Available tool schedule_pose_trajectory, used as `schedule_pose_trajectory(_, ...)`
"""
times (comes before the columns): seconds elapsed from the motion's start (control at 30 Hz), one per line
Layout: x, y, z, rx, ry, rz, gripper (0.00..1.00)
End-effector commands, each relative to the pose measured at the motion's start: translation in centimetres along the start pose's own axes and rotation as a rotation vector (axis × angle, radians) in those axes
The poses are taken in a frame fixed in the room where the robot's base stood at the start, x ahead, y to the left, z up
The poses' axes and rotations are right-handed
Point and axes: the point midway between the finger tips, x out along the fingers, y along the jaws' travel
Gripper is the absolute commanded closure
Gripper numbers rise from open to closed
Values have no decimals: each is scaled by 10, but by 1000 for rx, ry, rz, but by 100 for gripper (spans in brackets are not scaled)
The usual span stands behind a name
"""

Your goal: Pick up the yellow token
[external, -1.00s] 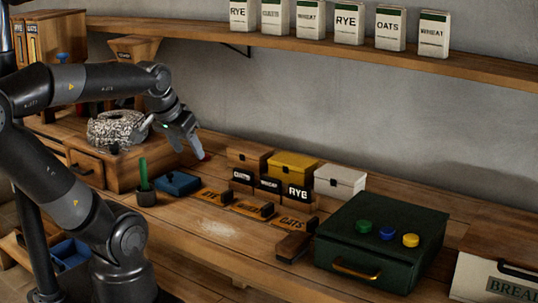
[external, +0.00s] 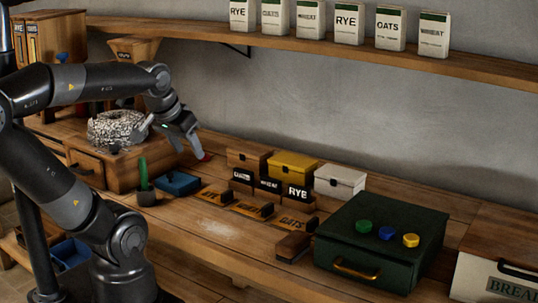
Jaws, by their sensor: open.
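The yellow token (external: 411,240) lies on the lid of the dark green box (external: 340,240), at the right end of a row. A blue token (external: 387,232) is beside it, and a green token (external: 364,226) is at the row's left end. My gripper (external: 191,158) is open above the left part of the bench, far to the left of the tokens. Nothing shows between its fingers, though a small red thing (external: 206,157) is just behind its fingertips; I cannot tell whether they touch.
Small boxes, one of them yellow (external: 293,165), stand mid-bench between my gripper and the green box. Label plates (external: 252,209) and a brush-like block (external: 293,246) lie in front. A bread box (external: 495,280) is at far right. A shelf (external: 300,43) with several cartons runs above.

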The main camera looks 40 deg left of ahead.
Motion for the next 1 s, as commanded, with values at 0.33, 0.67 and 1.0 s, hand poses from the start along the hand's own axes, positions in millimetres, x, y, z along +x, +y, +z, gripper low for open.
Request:
schedule_pose_trajectory(0.33,0,1,-2,1,-1,0,56)
schedule_pose_trajectory(0.67,-4,49,-67,59,-83,15,56)
schedule_pose_trajectory(1.0,11,155,-144,138,-194,34,56)
